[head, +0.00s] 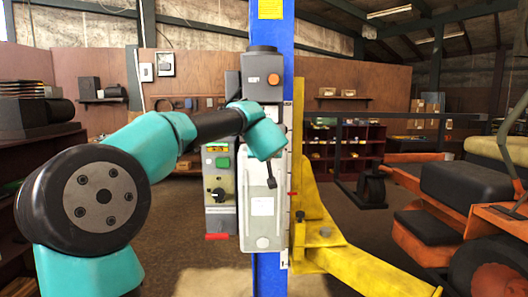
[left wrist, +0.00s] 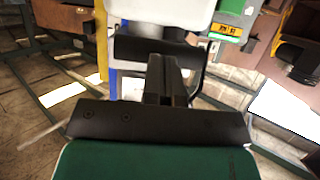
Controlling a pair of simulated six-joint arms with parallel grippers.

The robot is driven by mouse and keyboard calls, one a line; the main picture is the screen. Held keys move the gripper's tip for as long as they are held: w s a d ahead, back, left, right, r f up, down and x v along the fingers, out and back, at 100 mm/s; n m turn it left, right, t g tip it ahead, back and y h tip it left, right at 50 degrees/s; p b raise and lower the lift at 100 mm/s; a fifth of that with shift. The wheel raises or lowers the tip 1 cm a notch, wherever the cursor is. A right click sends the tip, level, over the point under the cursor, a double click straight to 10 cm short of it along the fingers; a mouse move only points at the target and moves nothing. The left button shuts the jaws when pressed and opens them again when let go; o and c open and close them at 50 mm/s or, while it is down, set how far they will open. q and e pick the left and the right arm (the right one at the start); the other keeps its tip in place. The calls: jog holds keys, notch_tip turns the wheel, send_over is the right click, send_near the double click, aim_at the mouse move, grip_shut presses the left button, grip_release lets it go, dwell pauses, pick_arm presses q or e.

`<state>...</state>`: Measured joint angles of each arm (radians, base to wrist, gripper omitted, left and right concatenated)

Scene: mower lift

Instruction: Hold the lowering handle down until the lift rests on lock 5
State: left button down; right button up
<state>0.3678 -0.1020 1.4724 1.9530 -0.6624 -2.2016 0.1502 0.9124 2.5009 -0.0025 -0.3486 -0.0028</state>
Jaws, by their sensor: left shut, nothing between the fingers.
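The lift's blue post (head: 270,275) stands in the middle of the head view, with a yellow carriage and arm (head: 318,232). A white scale strip runs down the post with a red pointer (head: 292,193) near its middle; its marks are too small to read. A thin black lever with a thicker end (head: 271,183), seemingly the lowering handle, hangs in front of the pale tank (head: 261,215). My left gripper (left wrist: 166,62) is shut and empty. It points at the black block (left wrist: 150,45) under the tank in the left wrist view, beside a thin curved black rod (left wrist: 200,78). Contact is unclear.
A grey box with an orange button (head: 273,79) tops the post unit. A control box (head: 220,190) with a green button, black knob and red part stands left of it. An orange mower (head: 470,200) is at the right. Shelves line the back.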

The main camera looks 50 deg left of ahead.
pick_arm(q)
jog(key=v, duration=1.3)
jog(key=shift+r, duration=0.25)
dwell(0.4)
